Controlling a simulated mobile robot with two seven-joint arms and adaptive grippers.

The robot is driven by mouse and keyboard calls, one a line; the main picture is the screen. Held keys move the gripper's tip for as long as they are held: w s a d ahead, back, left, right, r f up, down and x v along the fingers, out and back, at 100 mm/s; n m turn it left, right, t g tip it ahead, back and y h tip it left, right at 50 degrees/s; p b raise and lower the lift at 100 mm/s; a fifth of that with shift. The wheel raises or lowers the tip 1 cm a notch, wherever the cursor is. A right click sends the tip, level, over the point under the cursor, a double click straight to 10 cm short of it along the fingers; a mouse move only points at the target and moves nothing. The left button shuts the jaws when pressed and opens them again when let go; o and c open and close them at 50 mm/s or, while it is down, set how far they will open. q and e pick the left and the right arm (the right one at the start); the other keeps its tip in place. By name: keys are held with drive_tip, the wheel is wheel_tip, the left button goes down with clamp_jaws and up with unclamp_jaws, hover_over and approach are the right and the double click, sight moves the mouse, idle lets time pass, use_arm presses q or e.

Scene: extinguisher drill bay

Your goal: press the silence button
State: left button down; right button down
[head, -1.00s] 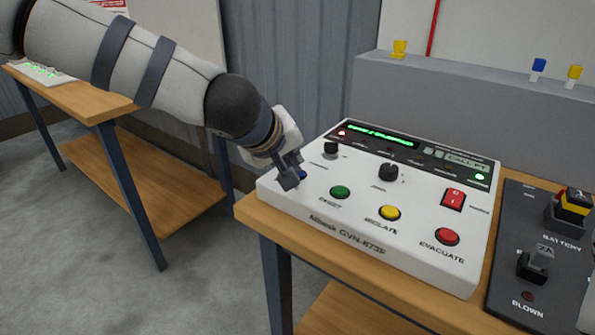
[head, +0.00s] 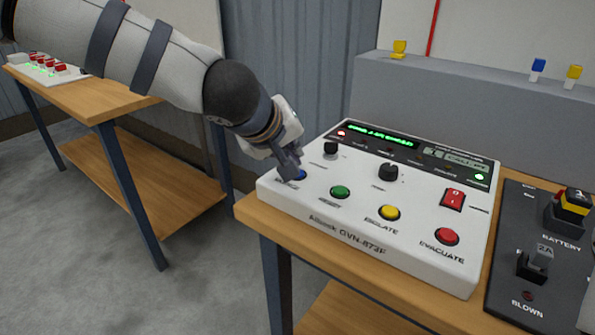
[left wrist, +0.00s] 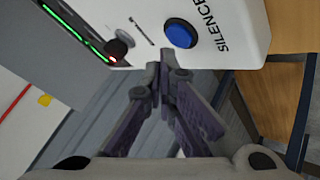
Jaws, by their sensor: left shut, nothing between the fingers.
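The silence button is the round blue button on the white alarm panel (head: 330,226). In the left wrist view the blue button (left wrist: 181,33) shows whole, with SILENCE printed beside it. In the head view the blue button (head: 301,175) shows only in part at the panel's left end, behind my fingertips. My left gripper (head: 293,170) is shut and empty, over the panel's left edge by the button. In the left wrist view its closed fingertips (left wrist: 162,68) appear below and left of the button, apart from it in the picture. My right gripper is not in view.
The panel also bears a green button (head: 340,192), a yellow button (head: 389,212), a red evacuate button (head: 447,236), a red rocker switch (head: 453,199) and black knobs (head: 388,172). A dark switch board (head: 510,270) lies to the right. Open floor is at left.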

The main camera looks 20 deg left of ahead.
use_arm(q)
drive_tip(key=shift+r, duration=2.5)
drive_tip(key=shift+f, duration=0.1)
